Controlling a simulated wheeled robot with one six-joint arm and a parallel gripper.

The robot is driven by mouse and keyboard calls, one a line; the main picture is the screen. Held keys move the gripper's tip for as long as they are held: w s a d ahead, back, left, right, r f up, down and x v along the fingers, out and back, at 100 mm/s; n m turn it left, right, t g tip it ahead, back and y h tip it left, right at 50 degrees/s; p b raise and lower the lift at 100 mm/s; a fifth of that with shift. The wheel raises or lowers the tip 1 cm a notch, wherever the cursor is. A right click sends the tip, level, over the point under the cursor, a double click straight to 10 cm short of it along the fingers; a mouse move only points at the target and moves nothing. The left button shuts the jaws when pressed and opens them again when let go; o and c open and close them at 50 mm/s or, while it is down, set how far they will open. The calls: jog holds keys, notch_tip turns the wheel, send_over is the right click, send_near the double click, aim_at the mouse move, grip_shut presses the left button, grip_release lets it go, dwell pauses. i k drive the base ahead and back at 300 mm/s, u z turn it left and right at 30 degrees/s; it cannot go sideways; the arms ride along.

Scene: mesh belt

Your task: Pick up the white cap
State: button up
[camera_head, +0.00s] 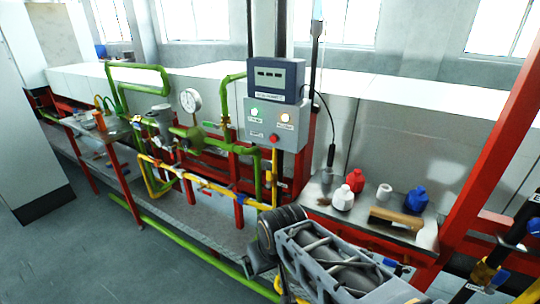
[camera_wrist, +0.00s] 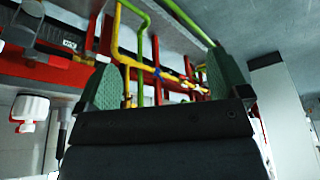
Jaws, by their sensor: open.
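A small white cap (camera_head: 384,192) stands on the metal shelf (camera_head: 318,202) at the right in the head view, between the red and blue bottles. I cannot make it out for sure in the wrist view. My gripper (camera_wrist: 164,82) is open, with its two green pads wide apart and nothing between them. Past the pads are yellow and green pipes and red framing. In the head view my arm fills the lower middle, in front of and below the shelf; the fingertips cannot be made out there.
Near the cap are a red bottle (camera_head: 355,180), a white bottle (camera_head: 343,198) with a red top, a blue bottle (camera_head: 416,200) and a wooden-handled brush (camera_head: 396,221). A red post (camera_head: 490,140) rises at the right. A control box (camera_head: 272,122) and pipes stand left of the shelf.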

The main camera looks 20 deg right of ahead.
aim_at(343, 200)
jog(key=u, duration=0.45)
jog(key=k, duration=0.6)
jog(key=z, duration=1.25)
jog(key=i, duration=0.5)
jog(key=u, duration=1.7)
jog(key=k, duration=0.25)
jog(key=u, duration=0.3)
